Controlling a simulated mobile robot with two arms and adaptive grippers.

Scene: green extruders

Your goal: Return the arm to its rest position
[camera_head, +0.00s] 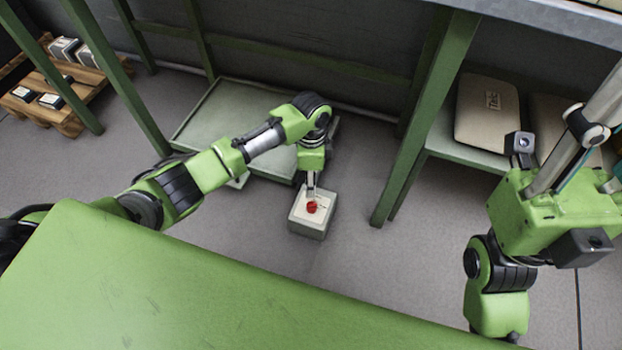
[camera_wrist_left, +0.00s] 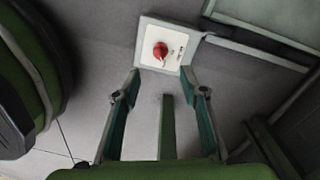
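My left arm reaches in from the left in the head view. Its gripper (camera_head: 311,184) points down at a small grey box (camera_head: 309,228) with a pale top and a red knob (camera_head: 312,207). In the left wrist view, the fingers of my left gripper (camera_wrist_left: 159,76) are spread, with nothing held between them. The red knob (camera_wrist_left: 160,50) and the box's pale face (camera_wrist_left: 177,42) lie beyond the fingertips. I cannot tell the exact gap to the box. My right arm (camera_head: 545,215) is folded at the right; its fingers do not show.
Green frame posts (camera_head: 430,110) stand behind the box. A low platform (camera_head: 215,110) lies behind my left arm. A shelf (camera_head: 465,150) at the right holds a tan sack (camera_head: 487,115). A wooden pallet (camera_head: 70,115) with boxes stands far left. Grey floor (camera_head: 370,270) is open around the box.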

